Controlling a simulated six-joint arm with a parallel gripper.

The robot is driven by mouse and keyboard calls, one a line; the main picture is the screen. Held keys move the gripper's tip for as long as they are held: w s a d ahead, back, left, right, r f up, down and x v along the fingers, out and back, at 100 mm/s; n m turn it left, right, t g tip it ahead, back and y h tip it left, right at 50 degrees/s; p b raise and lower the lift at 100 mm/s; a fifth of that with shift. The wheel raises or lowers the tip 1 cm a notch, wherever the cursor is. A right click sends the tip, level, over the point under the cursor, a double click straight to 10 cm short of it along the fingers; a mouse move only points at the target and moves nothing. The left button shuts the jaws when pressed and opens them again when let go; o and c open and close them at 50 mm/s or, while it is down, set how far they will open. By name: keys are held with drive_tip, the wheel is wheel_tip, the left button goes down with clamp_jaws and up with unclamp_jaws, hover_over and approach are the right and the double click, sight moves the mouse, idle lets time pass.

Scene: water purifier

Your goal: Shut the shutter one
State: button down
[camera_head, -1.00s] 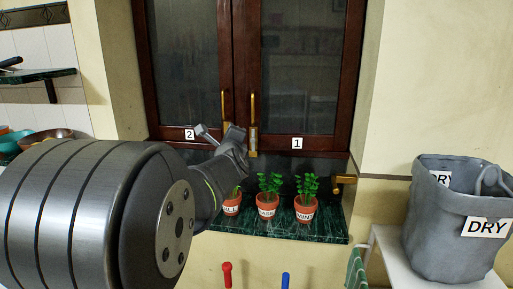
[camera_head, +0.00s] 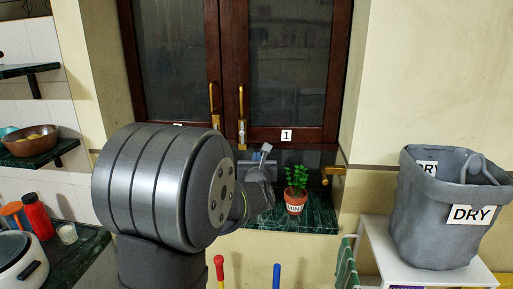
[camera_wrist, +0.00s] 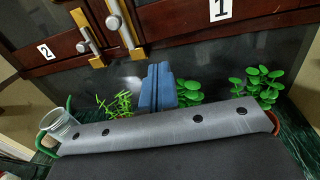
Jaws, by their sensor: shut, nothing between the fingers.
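Shutter one (camera_head: 290,65) is the dark wood-framed glass panel on the right, labelled 1 (camera_head: 286,135). Its brass handle (camera_head: 241,115) stands at its left edge, beside the left shutter (camera_head: 167,60). I cannot tell whether shutter one is fully shut. A dark strip shows below its bottom rail. My gripper (camera_head: 265,150) is below that rail, right of the handle, apart from it as far as I see. In the wrist view its blue fingers (camera_wrist: 156,88) are together and empty, below the handle of shutter one (camera_wrist: 125,22) and among the plants.
The mint pot (camera_head: 295,200) stands on the green marble sill (camera_head: 320,215), right of my gripper; my arm hides the other pots. A brass fitting (camera_head: 334,172) is at the right of the window. A grey DRY bag (camera_head: 440,240) stands on a white shelf at right.

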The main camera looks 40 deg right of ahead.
sight(256, 142)
drive_tip(key=x, duration=0.9)
drive_tip(key=shift+w, duration=0.2)
drive_tip(key=shift+x, duration=1.15)
drive_tip(key=shift+a, duration=0.1)
drive_tip(key=w+a+v, duration=0.1)
drive_tip(key=v, duration=1.2)
drive_tip(key=shift+s+a, duration=0.35)
drive_tip(key=shift+a, duration=0.05)
